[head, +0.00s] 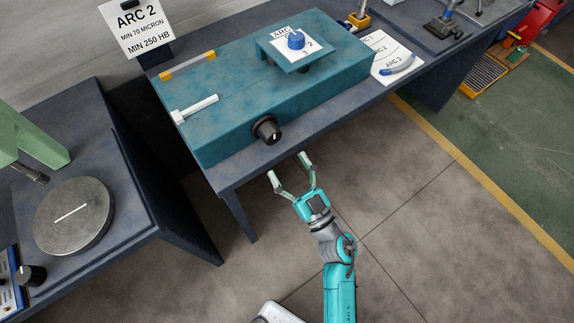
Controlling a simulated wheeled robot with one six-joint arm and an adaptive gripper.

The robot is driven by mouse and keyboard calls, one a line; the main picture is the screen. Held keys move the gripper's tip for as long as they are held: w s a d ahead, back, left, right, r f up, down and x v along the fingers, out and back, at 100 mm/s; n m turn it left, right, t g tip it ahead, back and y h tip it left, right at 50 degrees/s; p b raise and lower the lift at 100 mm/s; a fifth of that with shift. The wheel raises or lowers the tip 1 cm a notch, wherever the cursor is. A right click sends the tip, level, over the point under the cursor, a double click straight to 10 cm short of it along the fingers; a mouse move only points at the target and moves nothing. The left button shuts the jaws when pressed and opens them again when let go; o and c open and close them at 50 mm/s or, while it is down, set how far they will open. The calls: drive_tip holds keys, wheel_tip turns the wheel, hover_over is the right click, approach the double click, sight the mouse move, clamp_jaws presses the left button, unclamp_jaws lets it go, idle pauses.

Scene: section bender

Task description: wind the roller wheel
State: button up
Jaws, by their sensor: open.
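The section bender is a long teal machine body (225,120) on a dark workbench. A black round knob (267,130) with a pale mark sits on its front face; I cannot tell whether this is the roller wheel. A blue knob (296,40) stands on a white dial plate marked with numbers on top of the machine. A white lever-like bar (199,107) lies at the machine's left end. My gripper (288,167) is open and empty, below and in front of the black knob, apart from it, over the floor by the bench edge.
A dark bench (120,228) at left carries a metal disc (75,216) with a white line and another black knob (31,275). A sign (137,26) reads ARC 2. A sheet with a curved blue piece (397,65) lies right of the machine.

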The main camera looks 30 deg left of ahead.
drive_tip(key=w+d+r+n+g+h, duration=0.1)
drive_tip(key=n+g, duration=0.3)
drive_tip(key=n, duration=0.9)
drive_tip(key=w+d+r+n+g+h, duration=0.2)
drive_tip(key=w+n+g+h, duration=0.1)
drive_tip(key=n, duration=1)
drive_tip(key=shift+w+d+g, duration=0.35)
drive_tip(key=shift+w+g, duration=0.05)
drive_tip(key=shift+g, duration=0.4)
